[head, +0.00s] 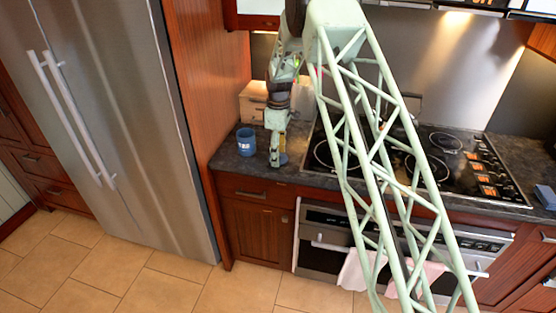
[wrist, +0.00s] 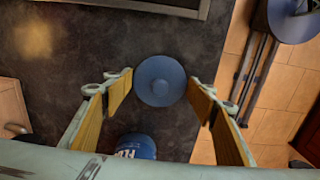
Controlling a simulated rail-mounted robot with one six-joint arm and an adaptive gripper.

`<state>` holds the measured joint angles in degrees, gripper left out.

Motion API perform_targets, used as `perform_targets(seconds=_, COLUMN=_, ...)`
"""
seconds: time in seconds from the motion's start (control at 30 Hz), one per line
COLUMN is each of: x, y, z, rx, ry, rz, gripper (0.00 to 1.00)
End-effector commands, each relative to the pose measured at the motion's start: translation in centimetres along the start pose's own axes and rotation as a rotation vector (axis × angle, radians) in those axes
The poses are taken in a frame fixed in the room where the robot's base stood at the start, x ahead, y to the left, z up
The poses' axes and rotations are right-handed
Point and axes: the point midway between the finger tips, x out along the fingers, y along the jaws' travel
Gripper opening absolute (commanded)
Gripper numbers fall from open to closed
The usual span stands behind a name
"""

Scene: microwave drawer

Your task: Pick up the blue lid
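The blue lid (wrist: 160,80) is a round disc with a small raised knob in its middle, lying on the dark counter. In the head view, a small part of the lid (head: 283,158) shows at my fingertips. My gripper (wrist: 161,88) is open, pointing down, with one finger on each side of the lid. Gaps show between the fingers and the lid in the wrist view, so it is not gripped. The exact height of the fingertips is hard to tell. A blue canister (head: 246,141) with white lettering stands left of the gripper; its edge also shows in the wrist view (wrist: 136,147).
A light wooden box (head: 258,107) stands behind the canister against the wall. The black cooktop (head: 447,142) lies right of the gripper. The counter's front edge is close to the lid. A tall steel fridge (head: 125,120) stands to the left. A blue item (head: 545,196) lies far right.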

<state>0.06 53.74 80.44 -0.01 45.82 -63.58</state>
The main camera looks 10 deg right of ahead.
Motion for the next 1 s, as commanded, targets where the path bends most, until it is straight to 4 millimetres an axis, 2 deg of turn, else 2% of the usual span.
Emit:
perform_targets(seconds=0.03, x=0.0, y=0.0, z=0.0, rx=0.000, ry=0.000, rz=0.000, gripper=0.47)
perform_targets(seconds=0.13, x=0.0, y=0.0, z=0.0, rx=0.000, ry=0.000, rz=0.000, gripper=0.39)
perform_targets(seconds=0.67, x=-0.3, y=0.0, z=0.0, rx=0.000, ry=0.000, rz=0.001, gripper=0.39)
perform_targets(seconds=1.0, x=-2.4, y=0.0, z=0.0, rx=0.000, ry=0.000, rz=0.001, gripper=0.39)
